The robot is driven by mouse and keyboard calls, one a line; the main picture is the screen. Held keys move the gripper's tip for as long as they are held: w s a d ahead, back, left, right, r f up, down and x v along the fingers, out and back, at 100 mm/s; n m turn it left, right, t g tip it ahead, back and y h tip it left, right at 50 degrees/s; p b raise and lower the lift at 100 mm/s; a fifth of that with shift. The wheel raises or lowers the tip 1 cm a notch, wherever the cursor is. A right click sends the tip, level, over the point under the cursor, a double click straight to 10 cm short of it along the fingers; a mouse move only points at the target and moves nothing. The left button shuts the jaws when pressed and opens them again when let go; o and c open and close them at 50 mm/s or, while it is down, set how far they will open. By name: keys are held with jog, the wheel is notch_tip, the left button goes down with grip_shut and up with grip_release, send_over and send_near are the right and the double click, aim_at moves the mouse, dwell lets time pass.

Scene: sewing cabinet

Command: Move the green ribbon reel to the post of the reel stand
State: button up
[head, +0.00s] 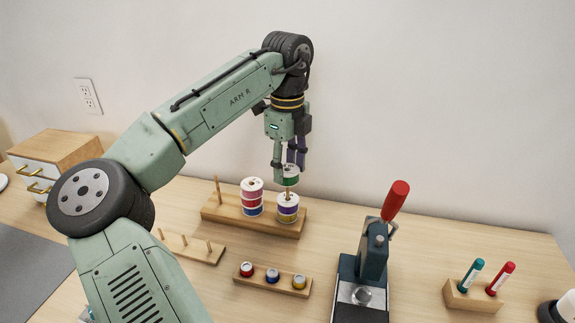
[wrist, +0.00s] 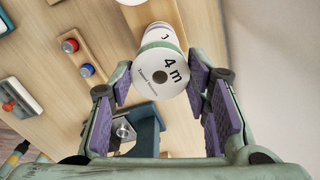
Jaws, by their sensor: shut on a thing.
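The green ribbon reel (head: 290,181) is between the fingers of my gripper (head: 288,170), which is shut on it. It is upright, over the right-hand stack of the wooden reel stand (head: 227,216). That stack holds a purple and yellow reel pair (head: 288,208), with the post tip showing just under the green reel. Whether the green reel is around the post is hard to tell. The middle stack has red, pink and blue reels (head: 252,198). The left post (head: 218,190) is bare. In the wrist view, the green reel's white face (wrist: 160,75) reads "4 m".
A small peg board (head: 195,248) and a rack of small coloured pots (head: 272,278) lie in front of the stand. A press with a red handle (head: 397,200) stands to the right, then a marker block (head: 472,297). A wall is behind.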

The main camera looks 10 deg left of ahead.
jog(key=shift+f, duration=0.55)
jog(key=shift+f+b, duration=0.55)
jog(key=shift+f, duration=1.1)
jog(key=o, duration=1.1)
jog(key=shift+r, duration=0.1)
notch_tip(320, 180, up, 12)
jog(key=shift+f, duration=0.1)
